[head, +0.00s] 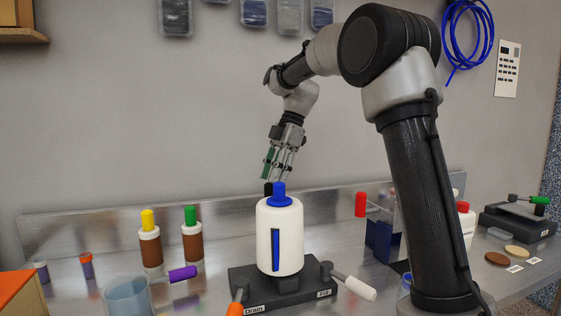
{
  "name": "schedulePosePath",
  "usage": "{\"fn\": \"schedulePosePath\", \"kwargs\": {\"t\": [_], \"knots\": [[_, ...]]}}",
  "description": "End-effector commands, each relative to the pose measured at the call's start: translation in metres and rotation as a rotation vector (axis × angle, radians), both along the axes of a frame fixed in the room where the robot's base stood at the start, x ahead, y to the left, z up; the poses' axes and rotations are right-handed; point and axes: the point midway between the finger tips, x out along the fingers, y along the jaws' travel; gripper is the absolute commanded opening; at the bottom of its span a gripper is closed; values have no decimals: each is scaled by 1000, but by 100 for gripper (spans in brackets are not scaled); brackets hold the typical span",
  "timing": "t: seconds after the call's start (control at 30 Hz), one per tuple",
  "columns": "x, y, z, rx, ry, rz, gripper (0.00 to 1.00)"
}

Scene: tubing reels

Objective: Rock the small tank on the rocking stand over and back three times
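A white cylindrical tank (280,237) with a blue cap and a blue stripe stands upright on a dark base (250,285) labelled Drain and Fill. Farther right, a small clear box-like vessel (378,208) with a red knob (360,204) sits at a blue stand (379,241), partly hidden by my arm. This looks like the small tank on its rocking stand, but its tilt is unclear. My gripper (277,176) points down behind and above the white tank, apart from the blue stand. Green and black parts show at its fingers; whether they are held is unclear.
Orange and white lever handles (360,288) stick out from the base. A dark device (517,220) stands far right.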

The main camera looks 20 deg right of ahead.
Motion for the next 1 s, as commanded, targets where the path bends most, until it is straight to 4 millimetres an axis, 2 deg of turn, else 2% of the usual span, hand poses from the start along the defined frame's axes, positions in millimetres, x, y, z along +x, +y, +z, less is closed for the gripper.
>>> {"fn": "schedulePosePath", "kwargs": {"t": [0.2,0.53,0.7,1.0], "knots": [[-3,9,-22,0,1,0,33],[-3,10,-26,-1,-2,-2,33],[-3,10,-26,-1,-2,-2,2],[-3,17,-27,-30,0,1,0]]}}
